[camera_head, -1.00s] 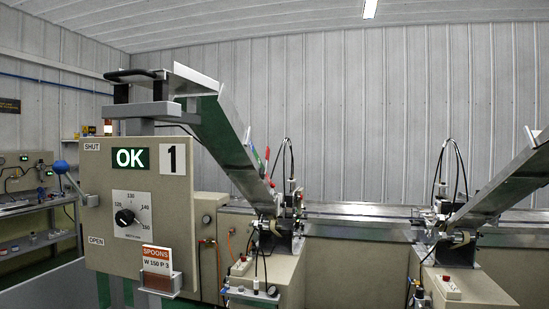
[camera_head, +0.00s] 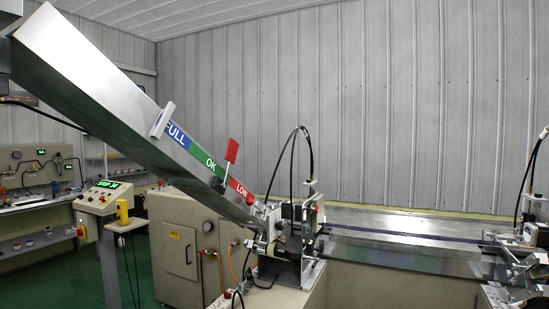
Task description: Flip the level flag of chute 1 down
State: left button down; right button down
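The sloping metal chute (camera_head: 85,85) runs from the upper left down to the wrapper head. Its side carries a blue FULL band (camera_head: 177,134), a green OK band (camera_head: 208,162) and a red LOW band (camera_head: 240,188). The red level flag (camera_head: 231,150) stands up above the chute edge on a thin stem, near where the green and red bands meet. A small red knob (camera_head: 250,199) sits at the lower end. The number 1 is not in view now. Neither of my grippers is in view.
The wrapper head (camera_head: 292,225) with black hoses stands at the chute's foot. A metal conveyor bed (camera_head: 400,250) runs right to a second head (camera_head: 525,235). A beige cabinet (camera_head: 177,250) and a control stand (camera_head: 104,196) are at left, with green floor between.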

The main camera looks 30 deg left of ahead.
aim_at(232, 146)
jog(key=i, duration=1.3)
jog(key=u, duration=2.7)
